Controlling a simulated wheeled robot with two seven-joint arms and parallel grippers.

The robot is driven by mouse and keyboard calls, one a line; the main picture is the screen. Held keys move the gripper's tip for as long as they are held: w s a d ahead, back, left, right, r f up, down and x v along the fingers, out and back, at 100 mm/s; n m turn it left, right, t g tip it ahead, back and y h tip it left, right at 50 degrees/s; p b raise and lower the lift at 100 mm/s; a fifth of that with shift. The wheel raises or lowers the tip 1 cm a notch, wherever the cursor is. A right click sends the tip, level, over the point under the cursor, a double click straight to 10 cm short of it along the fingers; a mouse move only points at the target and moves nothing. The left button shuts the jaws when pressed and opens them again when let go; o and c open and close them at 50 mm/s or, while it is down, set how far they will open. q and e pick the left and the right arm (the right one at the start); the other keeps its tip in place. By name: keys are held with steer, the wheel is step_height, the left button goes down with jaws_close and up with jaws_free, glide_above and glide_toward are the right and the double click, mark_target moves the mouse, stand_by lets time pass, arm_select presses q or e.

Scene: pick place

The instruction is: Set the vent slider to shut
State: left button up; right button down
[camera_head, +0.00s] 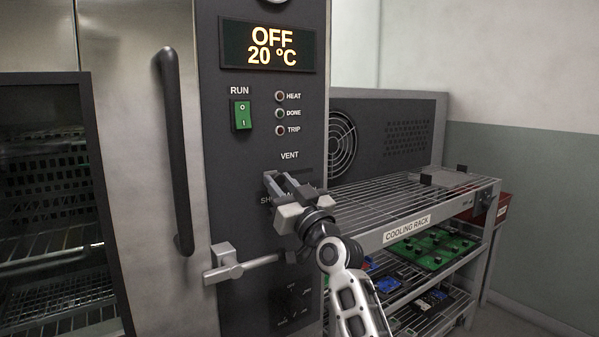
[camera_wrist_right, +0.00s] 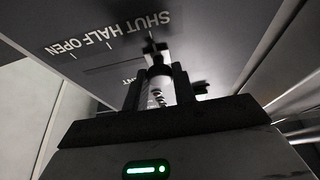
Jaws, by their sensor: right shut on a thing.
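The vent slider is on the dark control panel (camera_head: 260,110) of the oven, under the word VENT. In the head view my right gripper (camera_head: 279,181) is at the slider and hides most of it and part of its scale. In the right wrist view the slider's knob (camera_wrist_right: 159,72) is between the two dark fingers, which are shut on it. The scale there reads SHUT, HALF, OPEN, and the knob looks lined up with the SHUT end. My left gripper is not in view.
A door handle (camera_head: 174,150) and a latch lever (camera_head: 233,265) are left of and below my right gripper. The green RUN switch (camera_head: 242,115) is above. A wire cooling rack (camera_head: 390,206) stands close on the right, with circuit boards (camera_head: 433,247) on its lower shelves.

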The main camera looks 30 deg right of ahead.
steer(key=shift+a+f, duration=0.1)
steer(key=shift+a, duration=0.15)
steer(key=c, duration=1.1)
jaws_free()
steer(key=shift+a, duration=0.1)
steer(key=shift+c, duration=0.2)
steer(key=b+v, duration=0.3)
steer(key=v, duration=1.3)
